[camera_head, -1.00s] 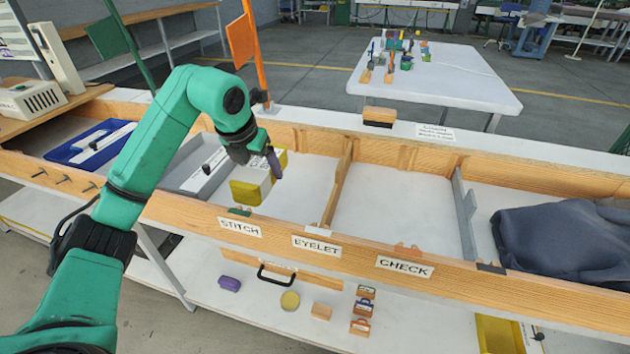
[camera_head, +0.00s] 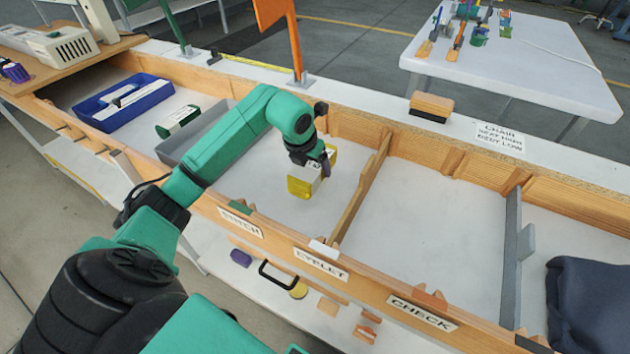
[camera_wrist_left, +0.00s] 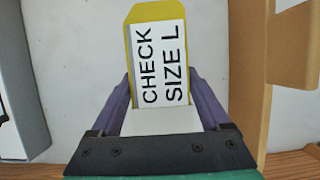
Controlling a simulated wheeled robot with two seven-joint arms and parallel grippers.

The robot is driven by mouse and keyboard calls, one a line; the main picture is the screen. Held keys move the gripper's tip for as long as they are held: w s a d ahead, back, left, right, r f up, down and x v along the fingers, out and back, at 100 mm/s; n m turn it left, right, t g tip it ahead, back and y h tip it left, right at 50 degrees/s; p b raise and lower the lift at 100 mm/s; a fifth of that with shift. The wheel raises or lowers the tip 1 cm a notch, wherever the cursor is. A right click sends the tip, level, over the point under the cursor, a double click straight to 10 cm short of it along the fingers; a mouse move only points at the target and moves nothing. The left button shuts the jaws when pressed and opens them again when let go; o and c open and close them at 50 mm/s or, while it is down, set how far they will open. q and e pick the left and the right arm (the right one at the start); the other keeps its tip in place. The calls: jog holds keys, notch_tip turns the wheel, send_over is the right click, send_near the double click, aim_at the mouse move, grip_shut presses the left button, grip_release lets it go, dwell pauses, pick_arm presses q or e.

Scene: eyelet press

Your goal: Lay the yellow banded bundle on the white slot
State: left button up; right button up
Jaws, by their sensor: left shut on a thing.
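The yellow banded bundle (camera_head: 300,187) is a block with a white side; in the left wrist view the bundle (camera_wrist_left: 146,12) carries a white label reading "CHECK SIZE L". My left gripper (camera_head: 326,164) is shut on it, with a purple finger on either side in the wrist view (camera_wrist_left: 162,100). The bundle is at the white-floored bay left of a wooden divider (camera_head: 362,188); whether it touches the floor I cannot tell. A small white marker (camera_head: 323,249) sits on the front rail by this divider; which area is the white slot is not clear. My right gripper is not in view.
A grey tray (camera_head: 190,146) lies left of the bundle, with a green-and-white block (camera_head: 178,121) and a blue tray (camera_head: 92,109) beyond. The bay right of the divider (camera_head: 425,220) is bare. A dark cloth (camera_head: 592,300) lies far right.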

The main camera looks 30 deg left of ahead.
pick_arm(q)
notch_tip(320, 180, down, 6)
jog(key=shift+r, duration=0.1)
jog(key=o, duration=1.5)
jog(key=shift+o, duration=0.3)
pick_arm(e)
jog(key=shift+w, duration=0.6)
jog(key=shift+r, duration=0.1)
pick_arm(q)
jog(key=shift+s+r, duration=0.15)
jog(key=shift+r, duration=0.2)
jog(key=v, duration=1.1)
jog(key=shift+s+r, duration=0.15)
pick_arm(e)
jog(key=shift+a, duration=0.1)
